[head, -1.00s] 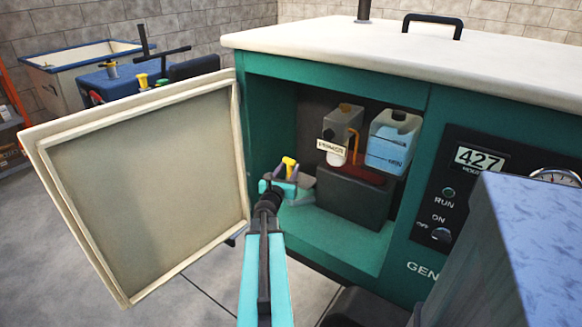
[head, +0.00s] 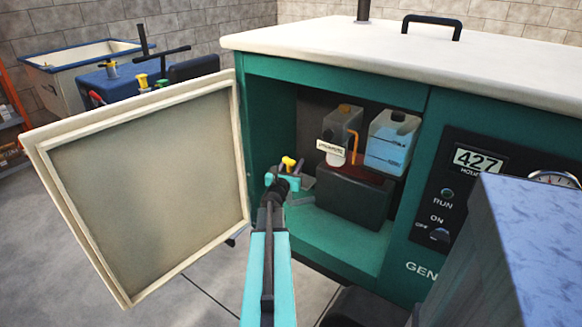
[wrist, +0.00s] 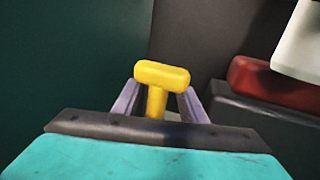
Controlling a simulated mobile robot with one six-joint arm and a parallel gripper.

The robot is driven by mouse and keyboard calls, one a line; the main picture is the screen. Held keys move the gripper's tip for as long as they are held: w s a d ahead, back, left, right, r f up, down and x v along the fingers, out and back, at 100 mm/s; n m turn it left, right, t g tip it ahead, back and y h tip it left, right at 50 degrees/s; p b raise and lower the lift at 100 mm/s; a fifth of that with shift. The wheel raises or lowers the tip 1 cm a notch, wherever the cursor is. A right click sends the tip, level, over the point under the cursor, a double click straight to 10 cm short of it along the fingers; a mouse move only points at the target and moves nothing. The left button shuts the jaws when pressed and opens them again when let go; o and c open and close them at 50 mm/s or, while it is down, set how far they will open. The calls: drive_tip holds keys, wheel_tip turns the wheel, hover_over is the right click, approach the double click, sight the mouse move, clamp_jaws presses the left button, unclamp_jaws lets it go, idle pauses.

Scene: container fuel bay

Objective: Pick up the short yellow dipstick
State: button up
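The short yellow dipstick shows as a yellow T-shaped handle (head: 289,162) inside the open green generator cabinet, at the left of the opening. In the wrist view the handle (wrist: 161,75) stands upright, with its stem between the two purple fingers. My gripper (wrist: 156,103) is open, with a visible gap on each side of the stem. In the head view my gripper (head: 290,178) is just below and in front of the handle. The dipstick's lower part is hidden by my gripper.
The open cream door (head: 145,185) stands left of my arm. Inside the cabinet are a dark red-topped block (head: 350,197), a grey bottle (head: 340,125) and a clear blue-liquid jug (head: 392,140). A blue machine with yellow caps (head: 118,82) stands behind the door.

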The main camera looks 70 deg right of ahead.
idle(0.4)
clamp_jaws()
wheel_tip(320, 180, up, 18)
drive_tip(key=p, duration=0.4)
idle(0.4)
idle(0.5)
